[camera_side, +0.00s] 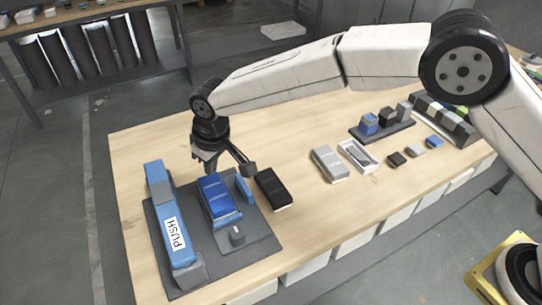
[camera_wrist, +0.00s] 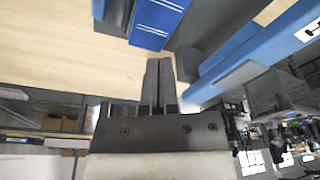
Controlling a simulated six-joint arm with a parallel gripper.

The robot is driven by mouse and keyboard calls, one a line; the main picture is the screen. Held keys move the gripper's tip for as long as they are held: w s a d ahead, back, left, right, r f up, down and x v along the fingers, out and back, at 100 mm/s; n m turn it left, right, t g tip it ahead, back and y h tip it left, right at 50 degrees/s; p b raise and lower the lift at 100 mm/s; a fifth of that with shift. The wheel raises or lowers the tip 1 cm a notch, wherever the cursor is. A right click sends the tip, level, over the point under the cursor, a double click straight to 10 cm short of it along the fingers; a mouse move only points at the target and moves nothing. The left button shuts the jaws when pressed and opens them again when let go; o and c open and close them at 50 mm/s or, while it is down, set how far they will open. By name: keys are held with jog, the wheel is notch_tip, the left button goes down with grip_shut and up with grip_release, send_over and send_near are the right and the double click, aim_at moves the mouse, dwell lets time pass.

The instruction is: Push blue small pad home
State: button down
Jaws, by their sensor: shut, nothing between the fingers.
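A blue pad with pale print (camera_side: 218,197) sits in a holder on a dark grey board (camera_side: 262,242). A smaller blue piece (camera_side: 244,187) stands upright just right of it. I cannot tell for sure which is the small pad. My gripper (camera_side: 248,168) is shut and empty, above the far end of the board, near both blue pieces. In the wrist view its closed fingers (camera_wrist: 159,66) stop just short of a blue striped face (camera_wrist: 158,22), with the contact unclear.
A long blue bar marked PUSH (camera_side: 168,215) runs along the board's left side. A black box (camera_side: 273,188) lies right of the board. Small boxes and blocks (camera_side: 365,155) stand farther right, with bare table between.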

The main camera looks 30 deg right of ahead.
jog(key=shift+r, duration=1.45)
jog(key=s+d+r+m, duration=0.1)
jog(key=s+d+m, duration=0.25)
jog(key=d, duration=1.75)
jog(key=s+d+f+m+h, duration=0.1)
jog(key=s+d+f+m, duration=0.1)
jog(key=s+d, duration=1.3)
jog(key=s, duration=0.2)
jog(key=shift+s+d+f+t, duration=0.2)
jog(key=shift+s+f+t, duration=0.05)
jog(key=shift+s+t, duration=0.1)
jog(key=shift+m, duration=0.25)
